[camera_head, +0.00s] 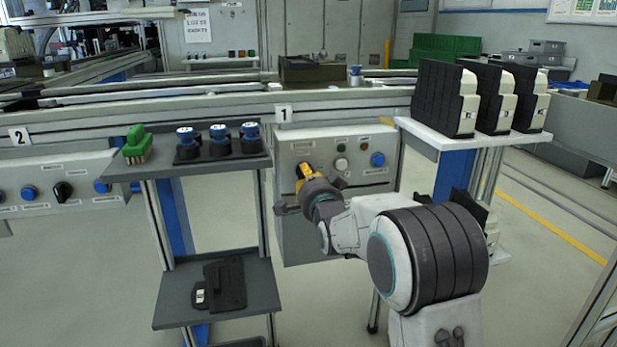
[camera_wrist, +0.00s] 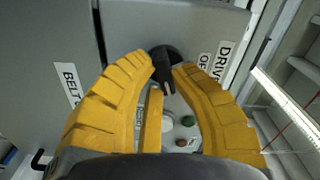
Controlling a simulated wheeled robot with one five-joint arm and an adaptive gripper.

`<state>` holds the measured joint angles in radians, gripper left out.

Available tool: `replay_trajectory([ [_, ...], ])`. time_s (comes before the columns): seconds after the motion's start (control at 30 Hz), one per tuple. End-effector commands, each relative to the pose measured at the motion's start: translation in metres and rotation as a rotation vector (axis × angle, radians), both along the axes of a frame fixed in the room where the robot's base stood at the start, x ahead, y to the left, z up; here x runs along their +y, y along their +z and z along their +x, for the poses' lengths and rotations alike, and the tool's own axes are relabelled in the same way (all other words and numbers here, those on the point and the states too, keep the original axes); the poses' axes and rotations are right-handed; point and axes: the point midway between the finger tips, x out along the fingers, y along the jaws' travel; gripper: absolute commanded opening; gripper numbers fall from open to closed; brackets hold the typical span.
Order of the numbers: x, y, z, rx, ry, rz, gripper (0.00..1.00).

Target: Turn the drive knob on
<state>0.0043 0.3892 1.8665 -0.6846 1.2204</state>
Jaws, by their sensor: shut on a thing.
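The grey control box (camera_head: 284,225) hangs under the line beside the sign "1". My gripper (camera_head: 303,168) is at the upper left of its face, with its yellow fingers against the panel. In the wrist view, my gripper (camera_wrist: 164,68) is shut on the black drive knob (camera_wrist: 163,54), one finger on each side of it. The knob's dark handle points down in that picture, between the fingers. A label reading "DRIVE" (camera_wrist: 222,57) is right of the knob and partly cut off. In the head view my gripper hides the knob.
A white button (camera_head: 341,163) and a blue button (camera_head: 377,160) are to the right on the same box. A shelf (camera_head: 260,160) with blue-topped parts and a green brush (camera_head: 137,146) stands left. A white stand (camera_head: 415,130) with black-and-white modules stands right.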

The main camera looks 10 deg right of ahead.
Motion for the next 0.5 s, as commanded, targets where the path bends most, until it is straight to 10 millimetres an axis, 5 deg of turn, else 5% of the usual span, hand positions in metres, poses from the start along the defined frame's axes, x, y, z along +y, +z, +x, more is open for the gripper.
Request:
replay_trajectory([
  [0.5,0.0025,0.0006,0.0002,-0.004,0.004,0.312,0.00],
])
